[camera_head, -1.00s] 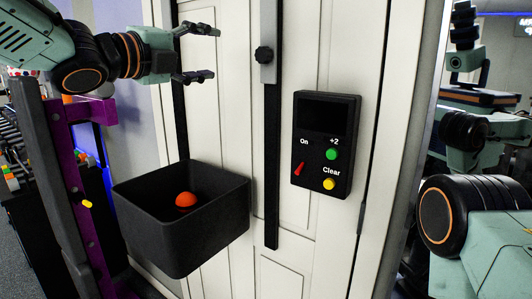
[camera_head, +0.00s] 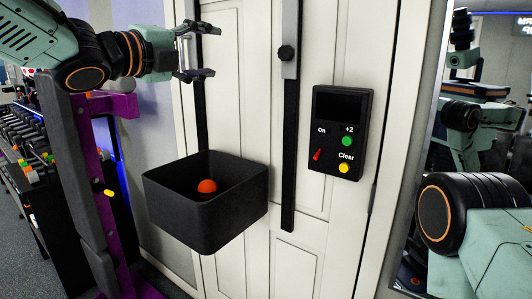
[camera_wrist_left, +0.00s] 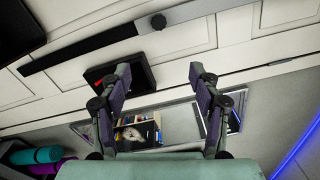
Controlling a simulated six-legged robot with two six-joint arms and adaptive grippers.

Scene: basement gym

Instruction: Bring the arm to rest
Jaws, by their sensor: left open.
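My left arm comes in from the left in the head view. Its left gripper (camera_head: 202,51) is open and empty, in the air above the black bin and in front of the white panelled door. In the left wrist view its two fingers (camera_wrist_left: 155,85) are spread with nothing between them. My right arm shows at the right edge of the head view, but its gripper is not in view.
A black bin (camera_head: 205,220) holds an orange ball (camera_head: 207,187). A black control box (camera_head: 338,135) with a red switch, green button and yellow button is on the white door (camera_head: 240,100). A purple and black rack upright (camera_head: 95,180) stands at left. A mirror is at right.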

